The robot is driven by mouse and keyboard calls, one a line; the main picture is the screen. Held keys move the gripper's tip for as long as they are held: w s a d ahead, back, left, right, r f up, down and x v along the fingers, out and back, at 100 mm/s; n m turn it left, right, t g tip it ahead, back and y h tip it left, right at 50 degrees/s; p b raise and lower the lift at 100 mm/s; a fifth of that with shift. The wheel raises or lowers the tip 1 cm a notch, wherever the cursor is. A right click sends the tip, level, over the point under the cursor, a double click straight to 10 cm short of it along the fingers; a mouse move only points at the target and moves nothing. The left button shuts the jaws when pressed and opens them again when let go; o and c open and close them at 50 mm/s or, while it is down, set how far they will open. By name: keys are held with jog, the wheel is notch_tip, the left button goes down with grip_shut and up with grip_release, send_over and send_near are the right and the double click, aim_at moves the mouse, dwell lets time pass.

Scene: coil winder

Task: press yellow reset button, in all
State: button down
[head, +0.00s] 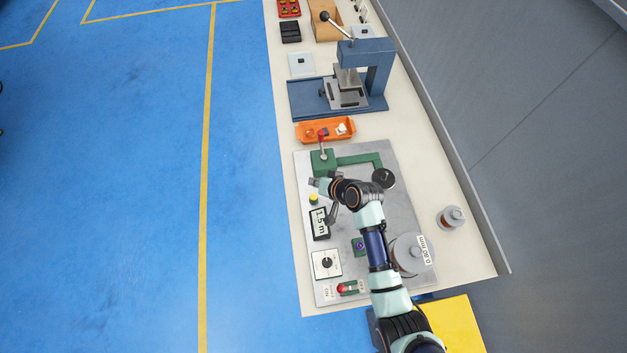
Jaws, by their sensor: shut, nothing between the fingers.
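The yellow reset button (313,198) sits near the left edge of the grey machine plate (403,215), just above the display (319,224) that reads "1.5 m". My gripper (315,182) is shut and empty. In the picture it lies just above the yellow button, close to it. I cannot tell its height over the plate, and no contact with the button shows. My wrist and arm cover part of the plate's middle.
A green block with a red-knobbed lever (322,158) stands above my gripper. A dial (326,263), a red switch (343,288) and a wire spool (408,254) are lower on the plate. An orange tray (325,130) and a blue press (375,70) stand farther off.

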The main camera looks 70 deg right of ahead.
aim_at(315, 197)
notch_tip(315, 197, down, 8)
jog(key=b, duration=0.7)
jog(key=shift+r, duration=0.1)
jog(key=shift+f, duration=0.35)
jog(key=shift+f, duration=0.15)
dwell(0.5)
jog(key=shift+f+b, duration=0.25)
jog(key=shift+b, duration=0.15)
jog(key=shift+f+b, duration=0.3)
jog(key=shift+f, duration=0.25)
dwell(0.5)
jog(key=shift+r, duration=0.1)
jog(key=shift+r+p, duration=0.85)
jog(key=shift+p, duration=0.1)
